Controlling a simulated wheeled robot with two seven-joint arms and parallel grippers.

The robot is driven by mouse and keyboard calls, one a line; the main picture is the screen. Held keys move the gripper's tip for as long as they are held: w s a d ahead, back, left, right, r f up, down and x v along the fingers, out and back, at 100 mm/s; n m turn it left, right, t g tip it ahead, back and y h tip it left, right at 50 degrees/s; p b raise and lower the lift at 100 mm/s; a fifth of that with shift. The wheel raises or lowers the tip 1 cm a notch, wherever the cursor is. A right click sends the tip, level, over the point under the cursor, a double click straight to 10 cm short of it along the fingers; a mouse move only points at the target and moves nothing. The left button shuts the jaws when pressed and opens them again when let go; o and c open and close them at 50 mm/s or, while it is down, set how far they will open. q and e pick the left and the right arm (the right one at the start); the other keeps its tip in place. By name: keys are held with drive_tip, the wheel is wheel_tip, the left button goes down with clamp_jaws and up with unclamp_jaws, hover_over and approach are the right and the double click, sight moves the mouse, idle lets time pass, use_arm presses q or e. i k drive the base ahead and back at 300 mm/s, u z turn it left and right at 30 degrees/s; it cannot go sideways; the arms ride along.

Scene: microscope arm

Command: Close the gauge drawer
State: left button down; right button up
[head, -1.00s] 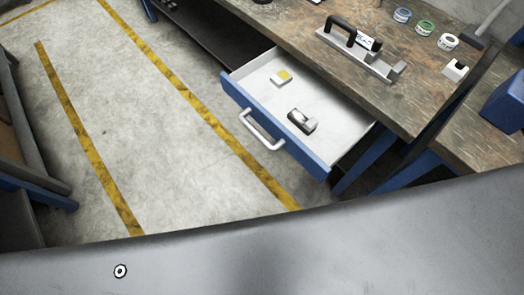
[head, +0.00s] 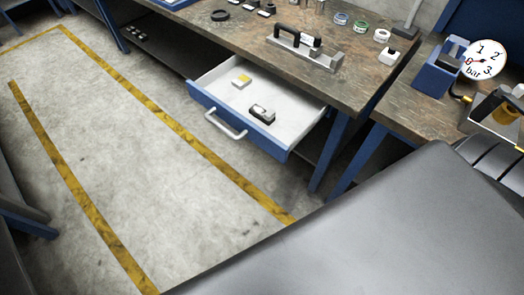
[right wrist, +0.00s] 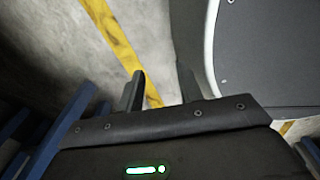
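The gauge drawer (head: 245,132) stands open under the wooden workbench in the head view. It has a blue front with a pale bar handle (head: 225,124) and a white inside. My left gripper is in neither view.
The workbench (head: 350,88) carries a metal fixture with a black handle (head: 304,49) and several tape rolls. A second bench (head: 408,112) at the right holds a pressure gauge (head: 485,60) and a blue block. The floor (head: 130,140) before the drawer is clear, with yellow lines.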

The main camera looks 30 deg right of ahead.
sight(298, 110)
drive_tip(key=k, duration=0.35)
drive_tip(key=z, duration=1)
drive_tip(key=i, duration=0.5)
